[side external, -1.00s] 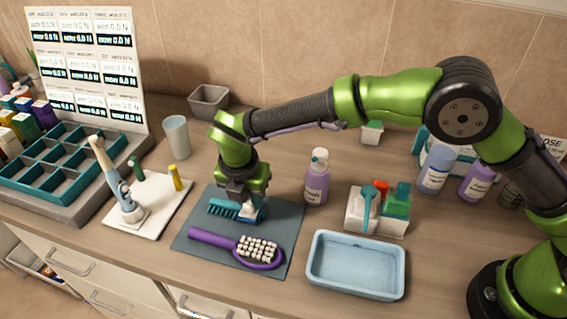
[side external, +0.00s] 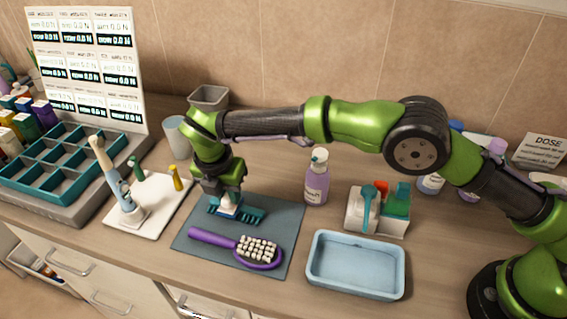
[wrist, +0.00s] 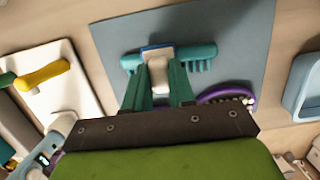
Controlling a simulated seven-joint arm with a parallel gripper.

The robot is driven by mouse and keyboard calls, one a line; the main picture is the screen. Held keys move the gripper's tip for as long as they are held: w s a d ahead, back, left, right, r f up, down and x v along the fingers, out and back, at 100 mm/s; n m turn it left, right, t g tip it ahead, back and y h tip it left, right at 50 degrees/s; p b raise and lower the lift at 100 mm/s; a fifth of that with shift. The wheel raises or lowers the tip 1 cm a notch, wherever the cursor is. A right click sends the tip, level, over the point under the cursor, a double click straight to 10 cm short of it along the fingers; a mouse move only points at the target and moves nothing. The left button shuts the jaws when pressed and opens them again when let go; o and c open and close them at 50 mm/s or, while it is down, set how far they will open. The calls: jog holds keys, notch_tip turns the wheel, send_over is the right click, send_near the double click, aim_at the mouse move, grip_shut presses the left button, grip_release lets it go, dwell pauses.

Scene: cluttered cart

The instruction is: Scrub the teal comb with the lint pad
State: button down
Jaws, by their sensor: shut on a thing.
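The teal comb (side external: 251,215) lies on the grey-blue mat (side external: 290,215), above the purple brush. It also shows in the wrist view (wrist: 199,52), with its teeth towards my gripper. The lint pad (side external: 227,210) is a small white block with a blue edge; it also shows in the wrist view (wrist: 159,70). My gripper (side external: 228,198) is shut on the pad and holds it down over the left part of the comb, hiding that part. The pad appears to touch the comb, but the contact itself is hidden.
A purple brush (side external: 213,239) with white bristles lies at the mat's front. A pale blue tray (side external: 316,270) is further right. A white board (side external: 150,229) with upright tools is left. Bare counter lies behind the mat.

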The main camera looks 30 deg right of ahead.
jog(key=shift+s+d+f, duration=0.15)
jog(key=shift+s+d, duration=1.75)
jog(key=shift+s, duration=0.05)
jog(key=shift+s+d, duration=0.9)
jog(key=shift+w+a+r, duration=0.2)
jog(key=shift+w+a, duration=0.8)
jog(key=shift+w, duration=0.05)
jog(key=shift+w+a, duration=1.85)
jog(key=shift+a, duration=0.1)
jog(key=shift+s+d+f, duration=0.1)
jog(key=shift+s+d, duration=2.8)
jog(key=shift+d, duration=0.05)
notch_tip(320, 180, up, 7)
